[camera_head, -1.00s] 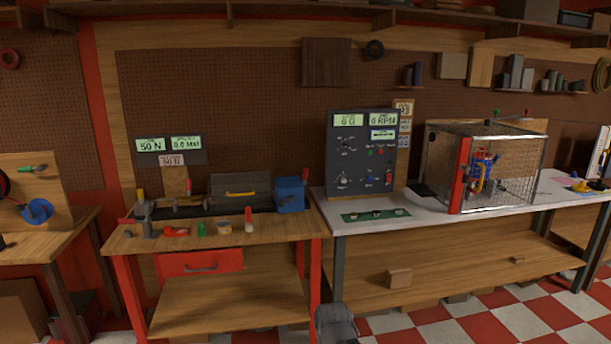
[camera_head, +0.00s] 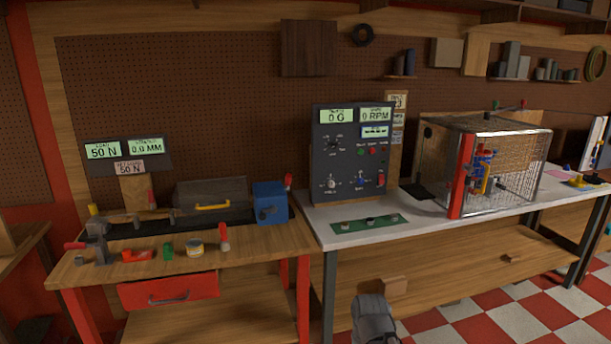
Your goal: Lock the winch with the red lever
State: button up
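On the left bench, a blue box-shaped unit (camera_head: 268,203) stands at the right end of the rig. A small upright red lever (camera_head: 288,182) shows at its back right corner. I take this unit to be the winch, but cannot tell for sure. Whether it is locked cannot be told. A grey post device with a red handle (camera_head: 76,245) stands at the rig's left end. A dark grey rounded part at the bottom edge looks like my gripper (camera_head: 373,322). It is low in front of the benches, away from the lever; its fingers cannot be made out.
The left wooden bench (camera_head: 250,262) holds small loose parts along its front and a display reading 50 N and 0.0 MM (camera_head: 127,150). The white bench (camera_head: 345,236) carries a control panel (camera_head: 352,160) and a mesh cage (camera_head: 512,180). Checkered floor (camera_head: 480,335) is open at right.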

aim_at(288, 177)
jog(key=z, duration=0.2)
jog(key=i, duration=1.15)
jog(key=u, duration=0.1)
